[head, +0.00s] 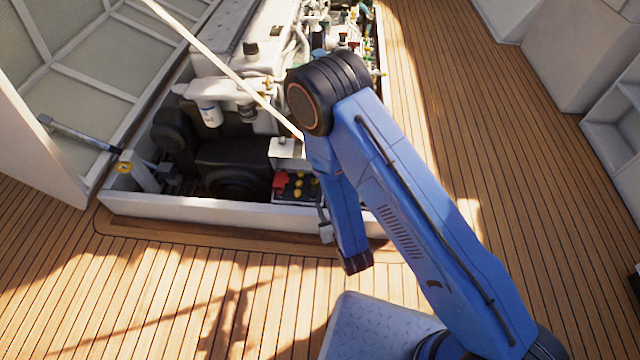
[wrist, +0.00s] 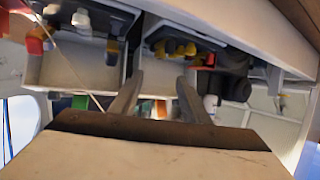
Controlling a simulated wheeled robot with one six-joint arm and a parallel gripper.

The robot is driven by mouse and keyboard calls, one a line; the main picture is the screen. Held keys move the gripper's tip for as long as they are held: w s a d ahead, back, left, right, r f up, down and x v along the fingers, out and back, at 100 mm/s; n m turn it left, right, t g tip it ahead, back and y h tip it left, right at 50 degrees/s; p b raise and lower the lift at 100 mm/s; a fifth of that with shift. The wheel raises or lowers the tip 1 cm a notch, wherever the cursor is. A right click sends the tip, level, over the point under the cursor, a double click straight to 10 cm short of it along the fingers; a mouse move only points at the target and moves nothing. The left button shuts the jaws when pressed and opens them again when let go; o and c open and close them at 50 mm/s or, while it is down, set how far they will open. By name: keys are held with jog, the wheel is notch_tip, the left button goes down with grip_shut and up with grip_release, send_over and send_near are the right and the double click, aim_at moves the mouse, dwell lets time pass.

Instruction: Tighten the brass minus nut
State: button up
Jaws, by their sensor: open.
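My gripper (wrist: 158,88) shows in the wrist view as two grey fingers, set apart with nothing held between them. Beyond the fingertips are small yellow fittings (wrist: 182,49) beside a red part (wrist: 209,60). In the head view, several yellow fittings (head: 298,188) and a red part (head: 279,182) sit in the near right part of the engine hatch. I cannot tell which fitting, if any, is the brass minus nut. The fingers look apart from the fittings. In the head view my blue arm hides most of the gripper.
The white hatch frame (head: 215,211) surrounds the engine (head: 248,68). A raised hatch lid (head: 78,95) stands at the left, with a metal strut (head: 80,133). A pale rod crosses above the engine. The wooden deck (head: 180,295) in front is clear.

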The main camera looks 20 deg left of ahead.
aim_at(316, 188)
jog(key=x, duration=1.7)
jog(key=c, duration=1.1)
